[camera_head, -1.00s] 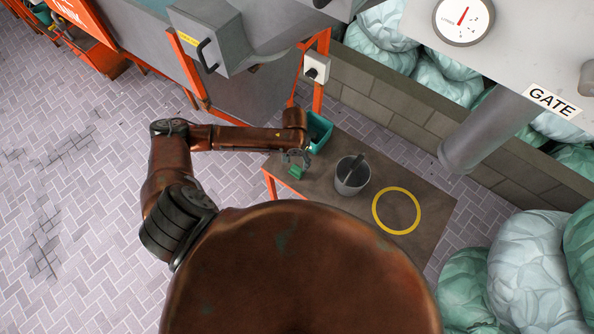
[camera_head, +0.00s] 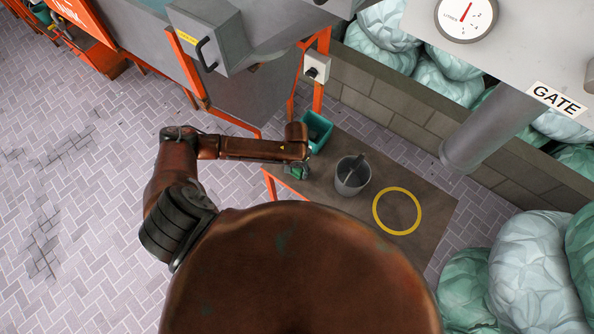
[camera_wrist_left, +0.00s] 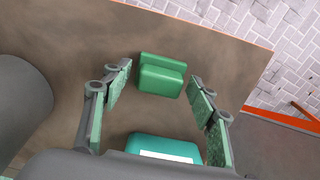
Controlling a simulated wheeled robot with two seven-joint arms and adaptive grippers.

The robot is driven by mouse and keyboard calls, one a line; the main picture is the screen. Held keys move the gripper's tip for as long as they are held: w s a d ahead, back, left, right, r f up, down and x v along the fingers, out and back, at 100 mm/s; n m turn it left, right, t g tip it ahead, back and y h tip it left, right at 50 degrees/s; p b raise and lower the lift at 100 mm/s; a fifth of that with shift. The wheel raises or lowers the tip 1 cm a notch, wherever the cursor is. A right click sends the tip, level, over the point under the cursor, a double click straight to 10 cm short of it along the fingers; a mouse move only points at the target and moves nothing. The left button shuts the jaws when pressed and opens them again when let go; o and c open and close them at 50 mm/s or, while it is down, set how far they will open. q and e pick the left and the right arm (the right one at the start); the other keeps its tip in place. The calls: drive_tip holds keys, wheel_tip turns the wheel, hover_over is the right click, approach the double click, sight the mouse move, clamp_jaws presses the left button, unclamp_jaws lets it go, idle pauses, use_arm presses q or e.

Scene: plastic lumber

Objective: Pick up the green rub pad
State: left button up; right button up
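The green rub pad (camera_wrist_left: 162,76) lies on the brown table top (camera_wrist_left: 190,35) in the left wrist view. In the head view the pad (camera_head: 295,173) is partly covered by my left gripper (camera_head: 300,172), which is right over it. In the left wrist view my left gripper (camera_wrist_left: 160,100) is open, with one finger on each side and the pad between and just beyond the fingertips. I see no contact between them. My right gripper is not in view.
A teal bin (camera_head: 318,130) stands at the table's back left corner, close to my left gripper. A grey bucket (camera_head: 352,175) with a tool in it stands to the right. A yellow ring (camera_head: 377,214) marks the table further right.

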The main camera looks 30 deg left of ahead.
sight(296, 169)
use_arm(q)
drive_tip(key=c, duration=0.6)
drive_tip(key=shift+s, duration=0.1)
drive_tip(key=c, duration=0.5)
drive_tip(key=shift+o, duration=0.2)
drive_tip(key=shift+r, duration=0.45)
wheel_tip(296, 169, up, 2)
drive_tip(key=shift+r, duration=0.25)
drive_tip(key=s+d+r+p, duration=0.2)
drive_tip(key=s+r, duration=0.7)
drive_tip(key=s, duration=0.4)
drive_tip(key=shift+s+r, duration=0.35)
